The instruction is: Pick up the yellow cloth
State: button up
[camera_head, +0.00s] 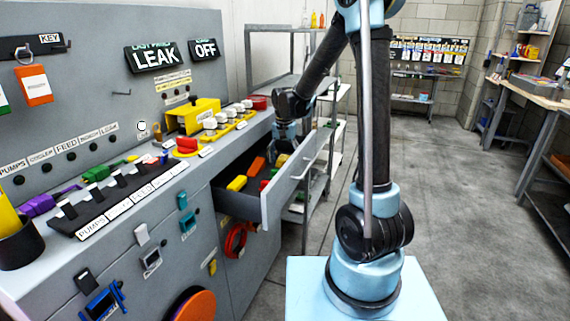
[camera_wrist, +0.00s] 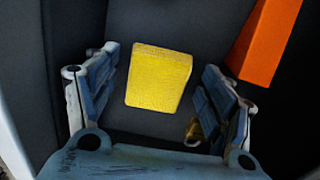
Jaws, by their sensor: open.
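A yellow folded-looking piece with a fine surface texture, which I take as the yellow cloth (camera_wrist: 158,80), lies on the dark drawer floor in the wrist view. My gripper (camera_wrist: 158,62) is open, with one finger on each side of it and a gap to both. In the head view my gripper (camera_head: 284,148) reaches down into the far end of the open drawer (camera_head: 292,190). A yellow piece (camera_head: 237,183) lies in the drawer's near part; I cannot tell whether it is the same one.
An orange piece (camera_wrist: 266,38) lies to the upper right in the wrist view. A small brass-coloured item (camera_wrist: 194,131) is close to the right finger. The drawer walls surround my gripper. The control panel (camera_head: 150,75) stands left, and a metal shelf (camera_head: 285,82) stands behind.

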aim_at(284, 158)
jog(key=shift+f, duration=0.35)
jog(key=c, duration=1.1)
jog(key=shift+r, duration=0.1)
notch_tip(284, 158, up, 10)
jog(key=shift+f, duration=0.1)
